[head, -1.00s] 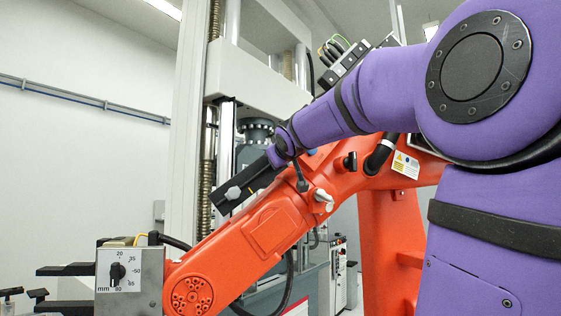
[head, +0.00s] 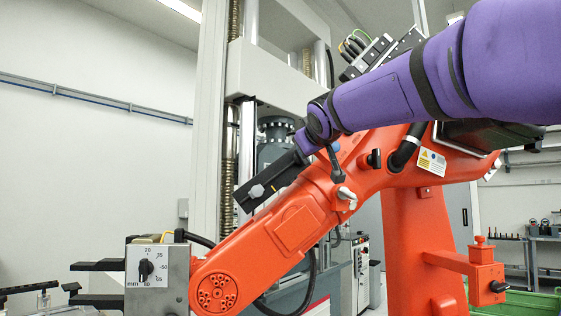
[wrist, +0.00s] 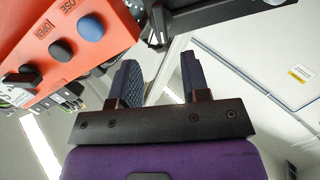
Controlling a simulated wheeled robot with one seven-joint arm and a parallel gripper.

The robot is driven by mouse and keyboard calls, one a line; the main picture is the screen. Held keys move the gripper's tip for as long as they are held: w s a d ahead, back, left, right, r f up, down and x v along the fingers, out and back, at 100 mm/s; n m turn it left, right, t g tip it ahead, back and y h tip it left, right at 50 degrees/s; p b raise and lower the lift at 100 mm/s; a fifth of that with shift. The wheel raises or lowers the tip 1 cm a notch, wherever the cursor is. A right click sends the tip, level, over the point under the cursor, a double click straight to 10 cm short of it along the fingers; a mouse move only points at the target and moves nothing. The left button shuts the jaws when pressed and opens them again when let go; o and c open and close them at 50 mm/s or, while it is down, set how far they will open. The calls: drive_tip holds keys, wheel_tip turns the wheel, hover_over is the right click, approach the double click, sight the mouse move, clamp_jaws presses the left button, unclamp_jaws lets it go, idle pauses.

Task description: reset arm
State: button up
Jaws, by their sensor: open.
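My purple arm comes in from the upper right of the head view. Its black gripper (head: 270,182) appears in front of or beside the orange arm's (head: 300,225) upper edge, and I cannot tell whether they touch. In the wrist view my gripper (wrist: 160,72) is open, with two dark, ridged fingers apart and nothing between them. The fingertips are hard to make out in the head view.
An orange panel (wrist: 85,45) with blue and black buttons is close to the gripper in the wrist view. A grey box with a dial (head: 147,268) is at lower left. A tall testing frame (head: 290,75) stands behind. A green crate (head: 528,303) is at lower right.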

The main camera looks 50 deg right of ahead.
drive_tip(key=s+a+f+g+y, duration=0.1)
drive_tip(key=a+f+g+y, duration=0.15)
drive_tip(key=a+f, duration=0.6)
drive_tip(key=s+a+f+g+y, duration=0.1)
drive_tip(key=a+f+y, duration=0.35)
drive_tip(key=f, duration=0.65)
drive_tip(key=s+a+f+n+g+y, duration=0.1)
drive_tip(key=s+a+f+g, duration=0.1)
drive_tip(key=s+a+f, duration=0.2)
drive_tip(key=s+a+f+n+g+y, duration=0.1)
drive_tip(key=s+a+f, duration=0.3)
drive_tip(key=a+f, duration=0.4)
wheel_tip(320, 180, down, 3)
drive_tip(key=shift+s+g+y, duration=0.25)
drive_tip(key=shift+g+y, duration=0.3)
drive_tip(key=shift+y, duration=0.25)
